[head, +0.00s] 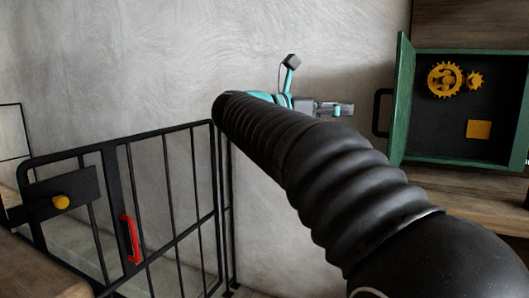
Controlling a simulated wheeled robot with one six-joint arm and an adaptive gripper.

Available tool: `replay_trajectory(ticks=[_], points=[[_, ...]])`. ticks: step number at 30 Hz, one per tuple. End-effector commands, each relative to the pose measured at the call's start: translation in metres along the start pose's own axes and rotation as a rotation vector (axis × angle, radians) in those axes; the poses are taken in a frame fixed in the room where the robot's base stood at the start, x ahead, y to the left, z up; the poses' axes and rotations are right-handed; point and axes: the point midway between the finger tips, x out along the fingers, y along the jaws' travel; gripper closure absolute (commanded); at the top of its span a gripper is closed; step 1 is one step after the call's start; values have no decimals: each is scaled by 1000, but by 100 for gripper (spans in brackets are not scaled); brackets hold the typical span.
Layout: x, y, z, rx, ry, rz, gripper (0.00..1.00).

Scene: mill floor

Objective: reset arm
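My arm, in a black ribbed sleeve, reaches from the lower right up to the middle of the head view. My gripper (342,109) is at its far end, small and pointing right, in front of the grey wall. Its fingers are too small and side-on to tell whether they are open or shut. I see no object in it. It is left of the open green cabinet (402,100) and apart from it.
The cabinet holds yellow gears (446,79) and a yellow square (478,129); its door stands open with a black handle (382,112). A wooden shelf (470,190) runs below.

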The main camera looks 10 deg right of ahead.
Motion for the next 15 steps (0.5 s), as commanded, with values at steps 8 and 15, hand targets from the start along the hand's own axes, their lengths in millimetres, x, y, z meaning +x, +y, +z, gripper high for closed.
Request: replay_trajectory(ticks=[8, 15], points=[[-10, 63, 16, -293, -151, 264, 61], [-65, 146, 5, -754, -537, 602, 61]])
